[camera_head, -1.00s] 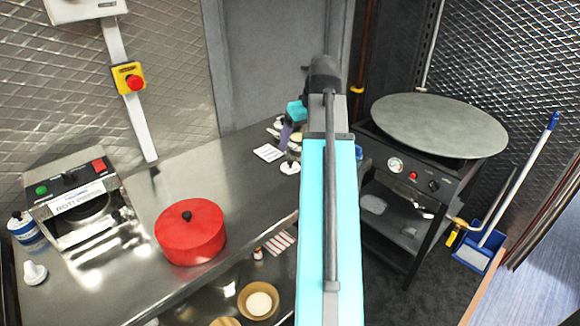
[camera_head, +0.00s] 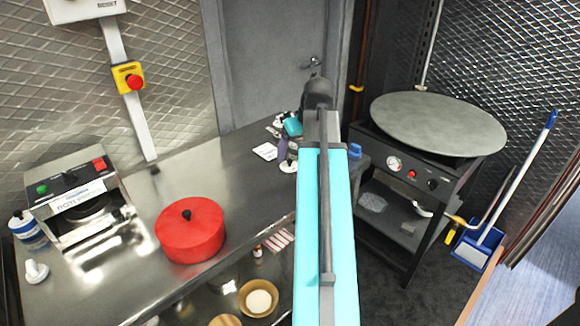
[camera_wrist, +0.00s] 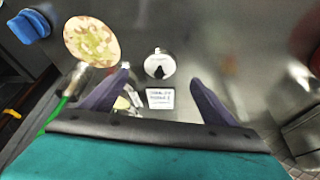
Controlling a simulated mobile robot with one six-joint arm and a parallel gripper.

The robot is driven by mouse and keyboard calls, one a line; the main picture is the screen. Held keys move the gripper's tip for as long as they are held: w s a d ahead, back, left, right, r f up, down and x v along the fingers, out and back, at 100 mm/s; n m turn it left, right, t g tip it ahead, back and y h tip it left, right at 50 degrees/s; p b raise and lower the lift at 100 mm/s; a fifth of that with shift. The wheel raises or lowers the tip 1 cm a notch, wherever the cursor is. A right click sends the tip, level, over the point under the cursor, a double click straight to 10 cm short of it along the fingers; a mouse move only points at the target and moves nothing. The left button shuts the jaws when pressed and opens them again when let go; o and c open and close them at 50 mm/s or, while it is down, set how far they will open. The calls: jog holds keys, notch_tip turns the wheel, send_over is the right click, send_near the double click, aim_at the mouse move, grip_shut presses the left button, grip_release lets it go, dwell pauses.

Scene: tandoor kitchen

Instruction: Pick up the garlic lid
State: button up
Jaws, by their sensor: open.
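A small white round lid with a dark knob, which looks like the garlic lid (camera_wrist: 159,66), lies on the steel counter, just ahead of and between my fingertips in the wrist view. A white disc near the counter's front edge in the head view (camera_head: 288,167) appears to be the same lid. My gripper (camera_wrist: 158,78) is open, its two dark purple fingers spread with nothing held. In the head view my gripper (camera_head: 284,157) is partly hidden by my arm, low over the counter. Whether it touches the lid cannot be told.
A white printed card (camera_wrist: 160,98) lies between the fingers. A round container with pale green-yellow contents (camera_wrist: 92,41) and a blue object (camera_wrist: 30,26) are to the left. A red pot (camera_head: 190,232) and a roti press (camera_head: 80,200) stand further left on the counter.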

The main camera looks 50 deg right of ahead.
aim_at(291, 161)
jog(key=shift+x, duration=1.1)
jog(key=shift+w+p+x, duration=0.2)
jog(key=shift+p+x, duration=0.45)
jog(key=shift+x, duration=1.9)
jog(key=c, duration=1.1)
jog(key=shift+r, duration=0.25)
